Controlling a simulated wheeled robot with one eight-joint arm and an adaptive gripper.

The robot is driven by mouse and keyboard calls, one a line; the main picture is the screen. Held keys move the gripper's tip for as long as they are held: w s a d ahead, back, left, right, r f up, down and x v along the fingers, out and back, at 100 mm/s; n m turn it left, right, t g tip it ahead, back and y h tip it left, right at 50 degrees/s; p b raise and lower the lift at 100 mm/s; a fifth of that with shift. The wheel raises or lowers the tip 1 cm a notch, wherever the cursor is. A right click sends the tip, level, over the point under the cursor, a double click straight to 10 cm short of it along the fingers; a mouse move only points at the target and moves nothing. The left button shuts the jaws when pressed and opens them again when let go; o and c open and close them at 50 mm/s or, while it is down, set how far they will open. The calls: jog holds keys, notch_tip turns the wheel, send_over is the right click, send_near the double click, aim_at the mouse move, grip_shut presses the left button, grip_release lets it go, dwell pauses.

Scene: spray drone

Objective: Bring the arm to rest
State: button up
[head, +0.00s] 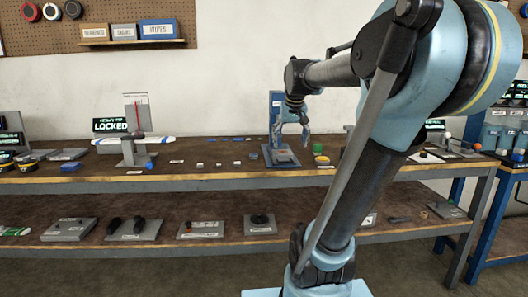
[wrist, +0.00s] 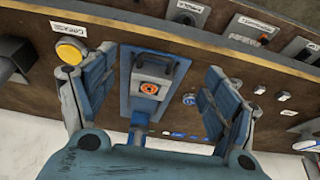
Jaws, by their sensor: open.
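My arm rises from the base on the right of the head view and bends over to the left. My gripper (head: 291,128) points down above the workbench, in front of a blue stand (head: 276,103). In the wrist view my gripper (wrist: 157,100) is open, its two blue fingers spread wide with nothing between them touching. A grey box with an orange mark and a dark handle (wrist: 151,90) on a blue base (wrist: 126,68) shows between the fingers, apart from them.
The workbench (head: 200,174) has a lower shelf (head: 170,244) with several devices. A yellow button (head: 321,158) sits right of the blue stand. A sign reading LOCKED (head: 110,125) and a white-armed drone (head: 131,142) stand left. A blue rack (head: 503,134) stands at the right.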

jog(key=s+f+g, duration=0.2)
jog(key=s+f, duration=2)
jog(key=f, duration=0.1)
jog(key=shift+s+d+f, duration=0.25)
jog(key=shift+f, duration=0.15)
jog(key=shift+w+f, duration=0.2)
jog(key=shift+w, duration=0.3)
